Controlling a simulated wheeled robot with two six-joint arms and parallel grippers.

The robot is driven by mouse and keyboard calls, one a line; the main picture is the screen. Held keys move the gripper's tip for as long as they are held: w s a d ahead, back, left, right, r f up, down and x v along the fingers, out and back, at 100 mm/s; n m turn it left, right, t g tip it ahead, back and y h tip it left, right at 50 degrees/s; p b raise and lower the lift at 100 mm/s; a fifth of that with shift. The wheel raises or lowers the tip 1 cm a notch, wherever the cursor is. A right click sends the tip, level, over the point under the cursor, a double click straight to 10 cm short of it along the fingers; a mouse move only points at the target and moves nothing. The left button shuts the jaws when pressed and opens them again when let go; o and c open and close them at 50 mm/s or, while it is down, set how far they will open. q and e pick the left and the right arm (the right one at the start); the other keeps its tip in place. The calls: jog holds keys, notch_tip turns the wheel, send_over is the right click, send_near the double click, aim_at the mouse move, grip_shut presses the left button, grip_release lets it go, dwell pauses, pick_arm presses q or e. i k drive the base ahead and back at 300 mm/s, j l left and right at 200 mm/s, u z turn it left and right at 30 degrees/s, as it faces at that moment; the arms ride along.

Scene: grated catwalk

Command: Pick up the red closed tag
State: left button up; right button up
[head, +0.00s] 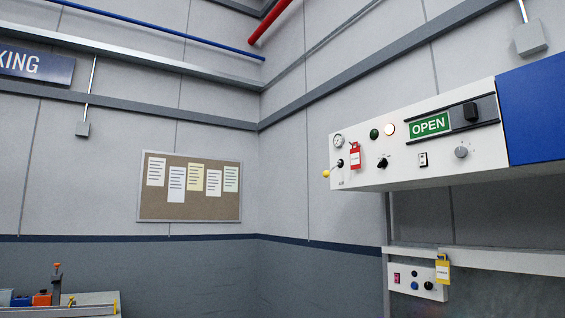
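A red tag (355,156) with a pale label hangs on the front of a white control panel (350,178), at the panel's left end below a round gauge. Its lettering is too small to read. A green sign (430,125) on the same panel reads OPEN. A yellow tag (443,271) hangs on a smaller control box (404,283) lower down. Neither of my grippers shows in the head view.
The panel carries a gauge (338,141), lamps, knobs and a slider, with a blue cover (537,108) at its right. A cork board (190,205) hangs on the left wall. A bench with tools (57,285) stands at the lower left.

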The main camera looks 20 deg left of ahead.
aim_at(355, 153)
jog(key=u, duration=0.3)
jog(key=i+z, duration=0.2)
jog(key=z, duration=0.15)
jog(key=i+j+z, duration=0.15)
jog(key=z, duration=0.15)
jog(key=i+j+z, duration=0.15)
jog(key=z, duration=0.2)
